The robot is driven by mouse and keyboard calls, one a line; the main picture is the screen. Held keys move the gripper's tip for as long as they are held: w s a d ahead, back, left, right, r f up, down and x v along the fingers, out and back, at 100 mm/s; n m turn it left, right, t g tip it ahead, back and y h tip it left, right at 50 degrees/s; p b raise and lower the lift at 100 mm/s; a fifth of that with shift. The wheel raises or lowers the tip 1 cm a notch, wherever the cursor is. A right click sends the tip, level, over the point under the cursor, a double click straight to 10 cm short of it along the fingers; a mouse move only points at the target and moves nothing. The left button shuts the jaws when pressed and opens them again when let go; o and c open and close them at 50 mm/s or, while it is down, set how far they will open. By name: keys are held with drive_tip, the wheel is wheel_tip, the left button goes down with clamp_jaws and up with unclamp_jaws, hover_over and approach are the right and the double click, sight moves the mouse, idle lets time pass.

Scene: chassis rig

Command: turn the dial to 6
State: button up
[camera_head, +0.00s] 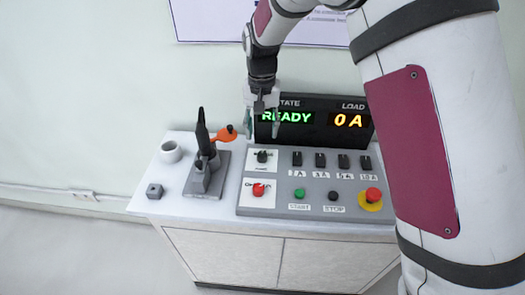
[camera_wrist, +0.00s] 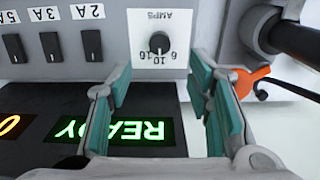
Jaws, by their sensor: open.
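The dial is a small black knob on a white plate labelled AMPS, seen upside down in the wrist view (camera_wrist: 159,43). It has numbers around it, among them 6 and 10, and a light pointer mark whose setting I cannot tell for certain. In the head view the dial (camera_head: 262,156) is at the upper left of the grey control panel (camera_head: 330,209). My gripper (camera_wrist: 160,98) is open and empty, its two teal-padded fingers apart, with the dial showing beyond and between them. In the head view my gripper (camera_head: 262,125) hangs above the dial, in front of the display.
The display (camera_head: 315,133) behind the panel reads READY and 0 A. Several black switches (camera_head: 320,160) stand right of the dial. A red knob (camera_head: 258,190), green button (camera_head: 299,194) and emergency stop (camera_head: 372,197) lie nearer. A lever fixture with an orange part (camera_head: 222,135) stands left.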

sight(262, 155)
wheel_tip(262, 155, down, 10)
drive_tip(key=shift+r+p, duration=0.25)
drive_tip(key=shift+p, duration=0.1)
clamp_jaws()
